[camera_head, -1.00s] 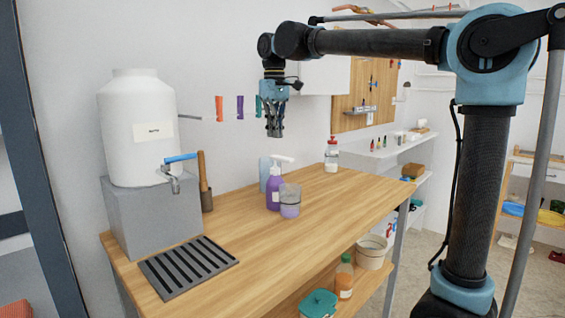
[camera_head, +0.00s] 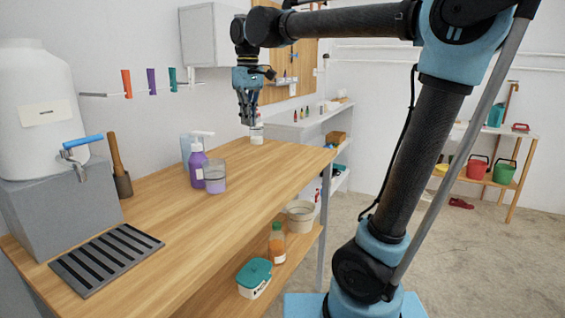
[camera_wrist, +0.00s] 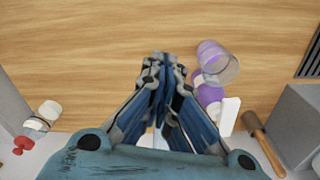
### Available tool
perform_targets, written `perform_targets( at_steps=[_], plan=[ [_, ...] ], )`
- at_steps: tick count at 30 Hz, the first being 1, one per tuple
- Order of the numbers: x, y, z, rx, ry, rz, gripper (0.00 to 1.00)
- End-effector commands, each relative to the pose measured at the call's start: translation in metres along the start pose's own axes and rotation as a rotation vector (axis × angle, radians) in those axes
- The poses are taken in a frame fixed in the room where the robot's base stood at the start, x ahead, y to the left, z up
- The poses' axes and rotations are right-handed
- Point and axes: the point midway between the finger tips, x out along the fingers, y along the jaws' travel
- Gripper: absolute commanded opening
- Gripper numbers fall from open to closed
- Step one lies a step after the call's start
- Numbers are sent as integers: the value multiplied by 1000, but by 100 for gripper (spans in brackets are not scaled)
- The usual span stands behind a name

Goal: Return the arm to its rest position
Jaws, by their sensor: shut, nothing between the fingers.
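My gripper (camera_head: 248,118) hangs from my raised arm, pointing down above the far part of the wooden counter (camera_head: 225,225). Its fingers are together and empty. In the wrist view my gripper (camera_wrist: 160,62) shows its fingertips meeting over bare wood. Close to it in that view are a purple pump bottle (camera_wrist: 210,95) and a clear cup with purple liquid (camera_wrist: 225,66), both apart from the fingers. In the head view the gripper partly covers a white bottle (camera_head: 257,136) behind it.
A white water tank (camera_head: 35,110) on a grey block (camera_head: 60,210) and a slotted drain tray (camera_head: 105,258) are at left. A wall cabinet (camera_head: 212,36) and pegboard (camera_head: 285,80) lie behind my arm. Open floor (camera_head: 460,260) is at right.

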Motion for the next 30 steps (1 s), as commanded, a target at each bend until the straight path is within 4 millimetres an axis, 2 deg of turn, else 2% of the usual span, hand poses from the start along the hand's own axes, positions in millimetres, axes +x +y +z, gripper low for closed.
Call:
perform_targets(
  at_steps=[1,6,13,21,27,30],
  plan=[
    [10,16,19,42,7,3,0],
    [45,55,75,165,28,12,0],
    [100,90,154,330,57,29,0],
    [176,106,244,524,90,54,0],
    [237,105,304,664,113,76,0],
    [264,102,326,720,123,86,0]
  ],
)
